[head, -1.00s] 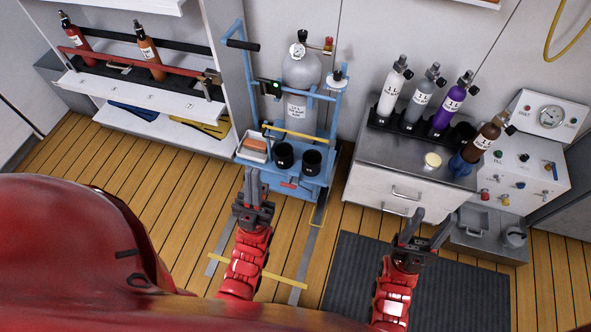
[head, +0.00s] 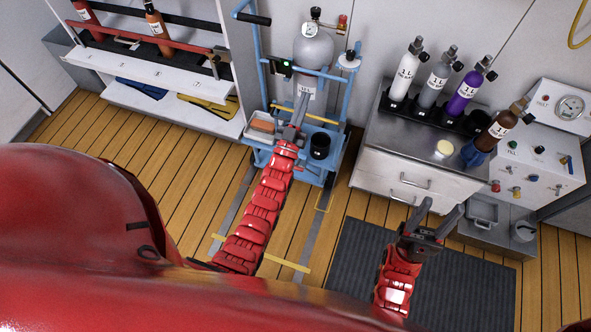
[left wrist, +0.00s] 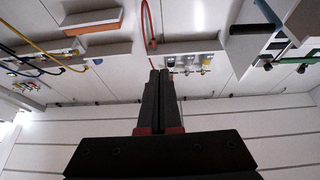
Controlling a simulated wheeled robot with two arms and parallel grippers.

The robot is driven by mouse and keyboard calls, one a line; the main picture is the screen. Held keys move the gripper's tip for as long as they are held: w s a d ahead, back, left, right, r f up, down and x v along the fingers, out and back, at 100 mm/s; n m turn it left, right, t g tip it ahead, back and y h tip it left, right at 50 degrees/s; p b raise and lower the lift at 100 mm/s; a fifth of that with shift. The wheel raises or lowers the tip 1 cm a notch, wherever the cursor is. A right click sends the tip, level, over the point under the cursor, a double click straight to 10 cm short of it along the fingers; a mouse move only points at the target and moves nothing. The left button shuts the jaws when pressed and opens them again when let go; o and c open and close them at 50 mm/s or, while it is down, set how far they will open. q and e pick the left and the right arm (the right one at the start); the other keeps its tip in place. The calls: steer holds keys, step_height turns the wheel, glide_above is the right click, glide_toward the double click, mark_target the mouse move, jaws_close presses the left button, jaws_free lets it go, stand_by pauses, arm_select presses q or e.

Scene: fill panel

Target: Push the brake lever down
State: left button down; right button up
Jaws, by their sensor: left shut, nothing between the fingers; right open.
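The blue cart (head: 345,108) stands against the back wall and carries a grey gas cylinder (head: 313,50). My left gripper (head: 302,98) is shut and empty. In the head view it overlaps the middle of the cart, in front of the cylinder's lower part; I cannot tell whether it touches anything. I cannot make out the brake lever; my left gripper and arm cover part of the cart's low front. In the left wrist view the closed fingers (left wrist: 159,75) point toward a pale wall with nothing between them. My right gripper (head: 442,208) is open and empty above the dark mat.
A drawer cabinet (head: 388,170) with several bottles stands to the right. A shelf unit (head: 150,76) stands left.

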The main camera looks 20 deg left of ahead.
arm_select(q)
steer(key=w+a+f+g+b, duration=0.1)
steer(key=w+f+g, duration=0.2)
steer(key=f, duration=0.4)
steer(key=w+f+n+g+y+b, duration=0.1)
steer(key=w+f+g, duration=0.25)
steer(key=f, duration=0.45)
steer(key=w+a+f+g+b, duration=0.1)
steer(key=w+f+g, duration=0.25)
steer(key=f, duration=0.35)
steer(key=s+f+n+g+b, duration=0.1)
steer(key=s+f+g+b, duration=0.1)
steer(key=s+f+g, duration=0.7)
step_height(320, 180, down, 3)
steer(key=shift+s+a+f+n+g+y, duration=0.1)
steer(key=shift+s+a+n+g+y, duration=0.15)
steer(key=shift+a+n+g, duration=0.35)
steer(key=shift+d+f, duration=0.1)
steer(key=shift+d, duration=0.05)
